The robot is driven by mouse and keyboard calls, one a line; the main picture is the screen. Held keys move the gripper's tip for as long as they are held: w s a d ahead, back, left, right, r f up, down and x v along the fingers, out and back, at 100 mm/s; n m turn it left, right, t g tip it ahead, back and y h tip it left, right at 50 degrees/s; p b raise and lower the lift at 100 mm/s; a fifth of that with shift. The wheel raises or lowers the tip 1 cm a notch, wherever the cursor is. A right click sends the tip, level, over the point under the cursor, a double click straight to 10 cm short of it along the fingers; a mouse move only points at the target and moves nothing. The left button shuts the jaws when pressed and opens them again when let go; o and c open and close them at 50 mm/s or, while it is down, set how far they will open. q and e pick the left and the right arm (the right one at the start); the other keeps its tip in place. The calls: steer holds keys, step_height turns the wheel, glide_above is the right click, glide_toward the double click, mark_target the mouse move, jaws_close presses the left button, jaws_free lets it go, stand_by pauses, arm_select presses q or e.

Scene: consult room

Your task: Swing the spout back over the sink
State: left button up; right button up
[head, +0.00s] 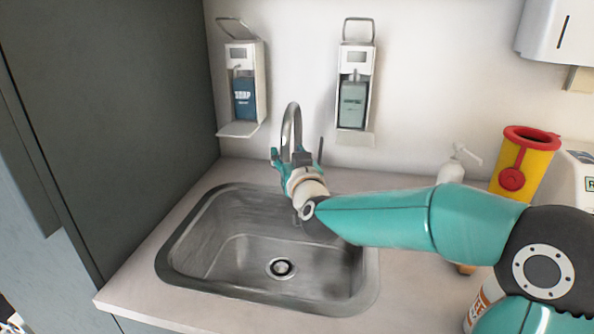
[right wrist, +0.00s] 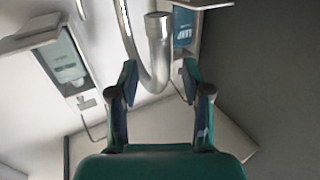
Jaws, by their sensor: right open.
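The chrome spout (head: 291,115) is an arched tube at the back edge of the steel sink (head: 225,245). Its lower part is hidden behind my right gripper (head: 298,158) in the head view. In the right wrist view my right gripper (right wrist: 160,82) is open. The spout's bend (right wrist: 152,85) lies between its two fingertips, and the spout's round end (right wrist: 158,22) shows beyond them. A gap shows on the right side; I cannot tell whether the left finger touches the tube. My left gripper is out of view.
Two wall dispensers, one marked soap (head: 245,98) and another (head: 353,102), hang behind the tap. A white pump bottle (head: 452,170) and a yellow bin with a red lid (head: 525,160) stand at the right. A dark cabinet (head: 110,110) borders the left.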

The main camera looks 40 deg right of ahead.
steer(key=v, duration=0.8)
steer(key=shift+s, duration=0.3)
steer(key=shift+a, duration=0.1)
